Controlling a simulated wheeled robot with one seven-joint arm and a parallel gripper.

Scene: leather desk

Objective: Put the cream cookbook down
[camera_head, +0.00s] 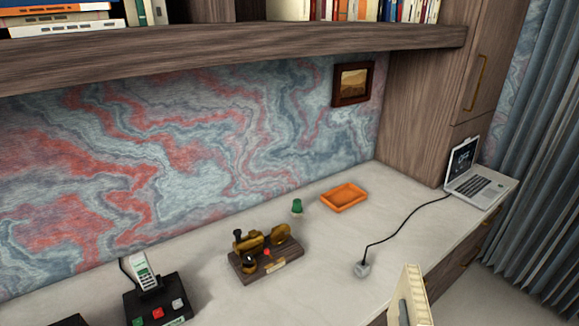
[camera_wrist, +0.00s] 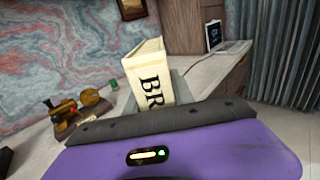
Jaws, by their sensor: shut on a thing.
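The cream cookbook (camera_wrist: 150,78) stands upright in my gripper in the wrist view, with large dark letters "BR" on the side facing me. In the head view the cookbook (camera_head: 416,286) shows at the bottom right, by the desk's front edge. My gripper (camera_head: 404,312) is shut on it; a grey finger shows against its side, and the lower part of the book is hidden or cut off. The pale desk top (camera_head: 325,240) runs behind the book. I cannot tell whether the book touches the desk.
A brass device on a wooden base (camera_head: 265,258), a green-topped item (camera_head: 297,206), an orange tray (camera_head: 344,197) and a laptop (camera_head: 478,183) stand on the desk. A phone (camera_head: 150,288) is at the lower left. The desk's middle right is clear.

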